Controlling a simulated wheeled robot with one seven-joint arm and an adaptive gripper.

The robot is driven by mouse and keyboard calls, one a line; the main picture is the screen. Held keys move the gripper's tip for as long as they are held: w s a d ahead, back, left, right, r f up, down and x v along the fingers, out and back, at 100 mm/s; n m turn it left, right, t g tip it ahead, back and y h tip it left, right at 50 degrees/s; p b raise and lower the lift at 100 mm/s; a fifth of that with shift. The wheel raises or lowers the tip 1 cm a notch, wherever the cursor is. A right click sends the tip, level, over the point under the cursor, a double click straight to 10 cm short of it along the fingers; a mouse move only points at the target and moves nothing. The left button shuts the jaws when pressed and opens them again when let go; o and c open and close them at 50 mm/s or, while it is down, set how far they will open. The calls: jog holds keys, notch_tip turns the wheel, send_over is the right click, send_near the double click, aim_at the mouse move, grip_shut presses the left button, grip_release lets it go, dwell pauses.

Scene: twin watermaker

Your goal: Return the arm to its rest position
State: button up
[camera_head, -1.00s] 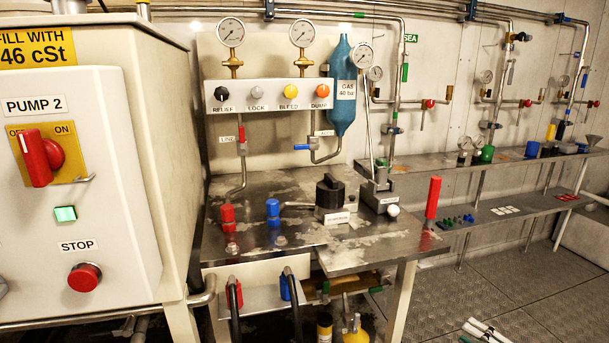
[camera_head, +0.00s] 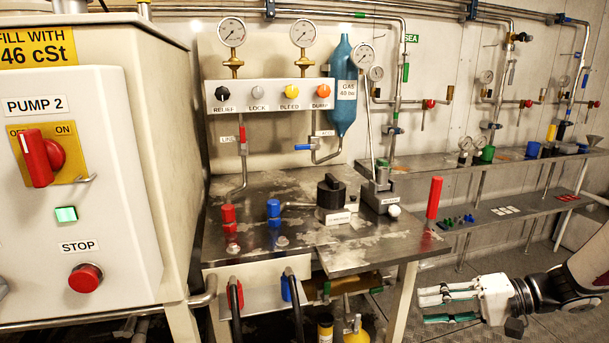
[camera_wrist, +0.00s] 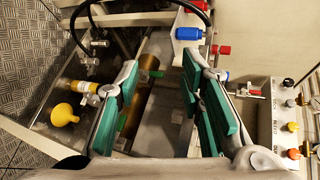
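My gripper (camera_head: 432,307) is at the lower right of the head view, in front of the workbench's right side and low above the floor. My arm reaches in from the right edge. In the wrist view my gripper (camera_wrist: 160,72) shows two fingers with green pads spread apart, with nothing between them. The wrist view looks past the fingers at the bench's underside, hoses and fittings.
The steel workbench (camera_head: 345,259) stands left of my gripper, with a red handle (camera_head: 433,198) near its right corner. A yellow funnel (camera_wrist: 64,115) shows in the wrist view. The pump cabinet (camera_head: 125,180) fills the left.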

jog(key=s+a+r+n+g+h, duration=0.2)
jog(key=s+a+r+g+h, duration=0.1)
jog(key=s+a+r, duration=0.3)
jog(key=s+a+r+n+g+h, duration=0.1)
jog(key=s+a+r+g+h, duration=0.2)
jog(key=s, duration=0.6)
jog(key=s+d+r+t+h, duration=0.15)
jog(key=s+h, duration=0.25)
jog(key=s, duration=0.4)
jog(key=s+d+r+t+h, duration=0.1)
jog(key=s+r+t+h, duration=0.15)
jog(key=s, duration=0.55)
notch_tip(320, 180, up, 24)
jog(key=t+p, duration=0.2)
jog(key=p, duration=2)
jog(key=shift+d+r+n+t+h+p, duration=0.2)
jog(key=shift+n+t+h+p, duration=0.1)
jog(key=shift+t+h+p, duration=0.15)
jog(key=shift+w, duration=0.15)
